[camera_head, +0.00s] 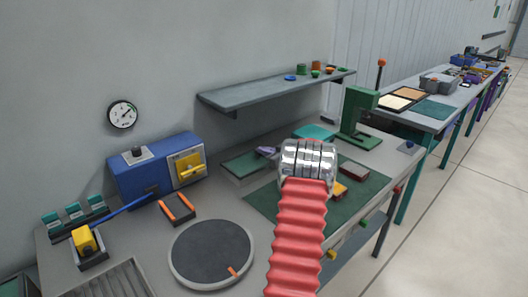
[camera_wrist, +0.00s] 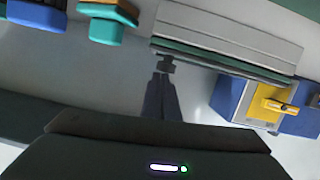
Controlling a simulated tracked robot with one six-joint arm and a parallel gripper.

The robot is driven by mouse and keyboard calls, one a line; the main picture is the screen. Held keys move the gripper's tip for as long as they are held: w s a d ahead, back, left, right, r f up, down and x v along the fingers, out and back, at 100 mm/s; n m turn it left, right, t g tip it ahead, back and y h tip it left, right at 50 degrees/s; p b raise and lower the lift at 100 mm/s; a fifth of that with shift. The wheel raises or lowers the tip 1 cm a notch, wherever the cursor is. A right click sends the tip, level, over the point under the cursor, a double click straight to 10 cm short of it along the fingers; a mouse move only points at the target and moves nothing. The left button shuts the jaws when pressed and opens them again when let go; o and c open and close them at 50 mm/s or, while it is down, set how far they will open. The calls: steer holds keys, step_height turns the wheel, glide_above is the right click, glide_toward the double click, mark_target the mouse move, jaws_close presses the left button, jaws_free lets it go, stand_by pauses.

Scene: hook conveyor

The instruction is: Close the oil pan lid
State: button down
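My red bellows-covered arm reaches over the bench in the head view and ends in a silver wrist. The gripper (camera_head: 308,158) is largely hidden there and its fingers do not show. It is over the green mat, close to a low grey box with a green top (camera_head: 248,163). I cannot tell for sure which thing is the oil pan or its lid, or whether the lid is open. In the wrist view, my dark housing fills the bottom, with a grey ribbed panel with a green edge (camera_wrist: 228,42) beyond it.
A blue box with a yellow switch (camera_head: 155,168) stands at the back left; it also shows in the wrist view (camera_wrist: 236,103). A round dark plate (camera_head: 210,252) lies in front. A green press (camera_head: 358,118) stands at right. A wall shelf (camera_head: 265,94) hangs above.

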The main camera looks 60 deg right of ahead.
steer(key=shift+f, duration=0.3)
step_height(320, 180, up, 4)
steer(key=shift+w+r, duration=0.1)
steer(key=shift+r, duration=0.05)
steer(key=v, duration=1)
steer(key=shift+d, duration=0.2)
